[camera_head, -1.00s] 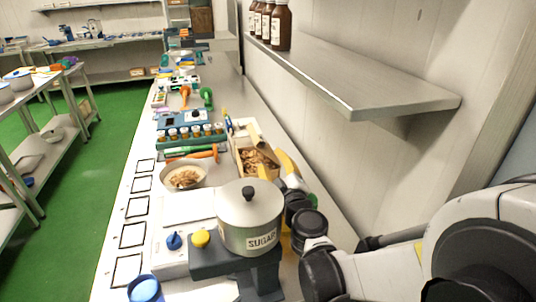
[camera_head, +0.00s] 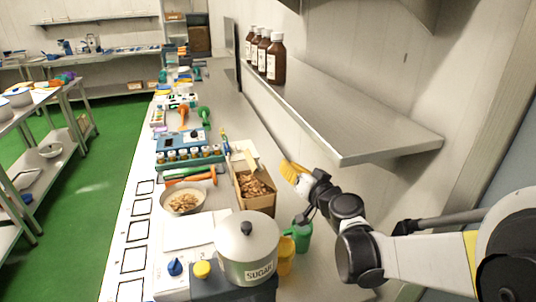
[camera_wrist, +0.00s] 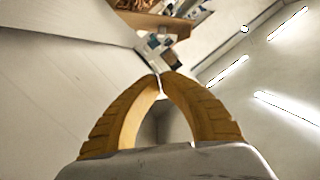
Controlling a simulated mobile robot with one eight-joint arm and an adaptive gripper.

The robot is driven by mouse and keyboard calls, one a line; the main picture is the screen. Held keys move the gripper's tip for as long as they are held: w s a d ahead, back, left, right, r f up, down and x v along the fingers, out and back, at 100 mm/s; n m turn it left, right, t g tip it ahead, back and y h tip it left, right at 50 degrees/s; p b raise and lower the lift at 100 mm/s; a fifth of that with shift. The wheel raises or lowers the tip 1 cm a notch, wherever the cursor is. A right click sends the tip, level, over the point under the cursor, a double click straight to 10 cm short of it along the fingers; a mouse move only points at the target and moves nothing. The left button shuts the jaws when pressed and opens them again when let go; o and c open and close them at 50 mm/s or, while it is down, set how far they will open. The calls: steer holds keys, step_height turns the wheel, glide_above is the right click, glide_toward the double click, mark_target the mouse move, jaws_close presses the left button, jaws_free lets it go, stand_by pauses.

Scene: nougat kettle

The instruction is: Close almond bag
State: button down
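The almond bag (camera_head: 257,200) is a brown, box-shaped bag on the bench, with brown almonds visible through its open top. A pale flap (camera_head: 243,158) stands at its far side. My gripper (camera_head: 287,168), with yellow fingers, is in the air to the right of the bag and apart from it. In the wrist view the fingertips (camera_wrist: 161,76) meet with nothing between them. The bag's brown edge (camera_wrist: 160,24) and some almonds show at the top of the wrist view.
A pot marked SUGAR (camera_head: 248,250) stands in front of the bag, with a green jug (camera_head: 301,236) beside it. A bowl of nuts (camera_head: 183,201) is left of the bag. A metal shelf (camera_head: 350,130) with brown bottles (camera_head: 275,60) overhangs on the right.

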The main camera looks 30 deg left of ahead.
steer(key=w+d+m, duration=0.1)
steer(key=m, duration=0.2)
steer(key=b, duration=0.3)
glide_above(268, 176)
steer(key=f, duration=0.3)
steer(key=shift+w+d+g, duration=0.3)
steer(key=shift+w+g, duration=0.05)
steer(key=shift+g, duration=0.05)
steer(key=shift+s+a+f, duration=0.3)
steer(key=shift+s+f, duration=0.1)
steer(key=shift+w, duration=0.15)
